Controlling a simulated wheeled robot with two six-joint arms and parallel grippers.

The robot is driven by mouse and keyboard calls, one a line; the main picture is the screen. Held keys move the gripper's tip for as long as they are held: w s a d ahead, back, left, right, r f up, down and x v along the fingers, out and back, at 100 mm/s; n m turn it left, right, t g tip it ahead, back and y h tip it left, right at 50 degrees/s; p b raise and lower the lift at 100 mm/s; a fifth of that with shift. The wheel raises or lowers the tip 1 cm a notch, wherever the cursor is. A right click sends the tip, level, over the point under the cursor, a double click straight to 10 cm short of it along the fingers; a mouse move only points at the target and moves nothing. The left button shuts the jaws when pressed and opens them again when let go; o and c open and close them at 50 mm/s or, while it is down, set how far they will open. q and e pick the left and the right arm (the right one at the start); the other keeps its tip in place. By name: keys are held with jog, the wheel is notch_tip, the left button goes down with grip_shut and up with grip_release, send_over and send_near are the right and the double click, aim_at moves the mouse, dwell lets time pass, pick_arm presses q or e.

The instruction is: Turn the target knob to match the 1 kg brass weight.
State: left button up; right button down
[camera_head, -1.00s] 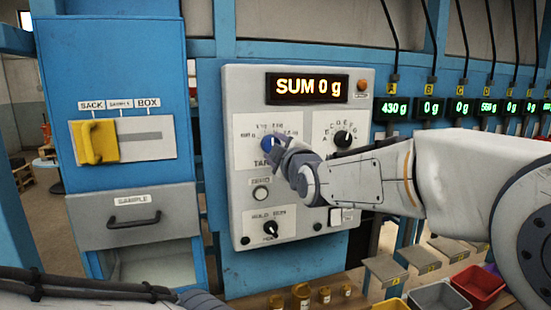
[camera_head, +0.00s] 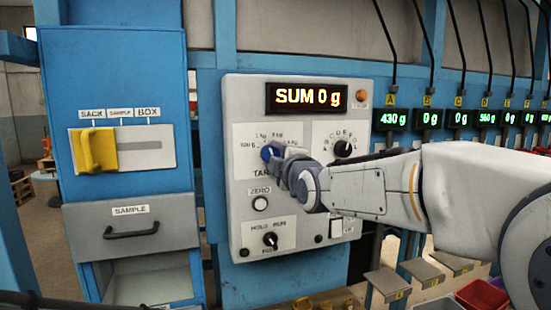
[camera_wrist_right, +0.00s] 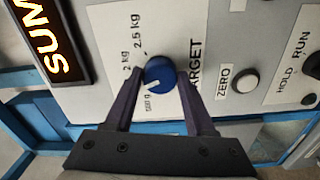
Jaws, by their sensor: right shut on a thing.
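The blue target knob (camera_head: 267,153) is on the grey control panel (camera_head: 240,215), left of centre. My right gripper (camera_head: 277,153) is at the knob, mostly hiding its label in the head view. In the right wrist view, the two fingers of my right gripper (camera_wrist_right: 160,82) are shut on the sides of the blue knob (camera_wrist_right: 159,71). The knob's white mark points toward the 500 g label. Several brass weights (camera_head: 303,302) stand at the bottom edge, cut off, so I cannot tell which is 1 kg. My left gripper is out of view.
The display (camera_head: 306,97) reads SUM 0 g. A zero button (camera_head: 260,204), a hold/run knob (camera_head: 270,240) and a lettered knob (camera_head: 343,148) are close to the target knob. A yellow slider (camera_head: 98,151) and a sample drawer (camera_head: 131,228) are at left.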

jog(key=shift+f, duration=0.1)
jog(key=shift+c, duration=1.2)
grip_release()
jog(key=shift+s, duration=0.1)
jog(key=b+v, duration=0.3)
jog(key=v, duration=0.7)
jog(key=shift+s, duration=0.15)
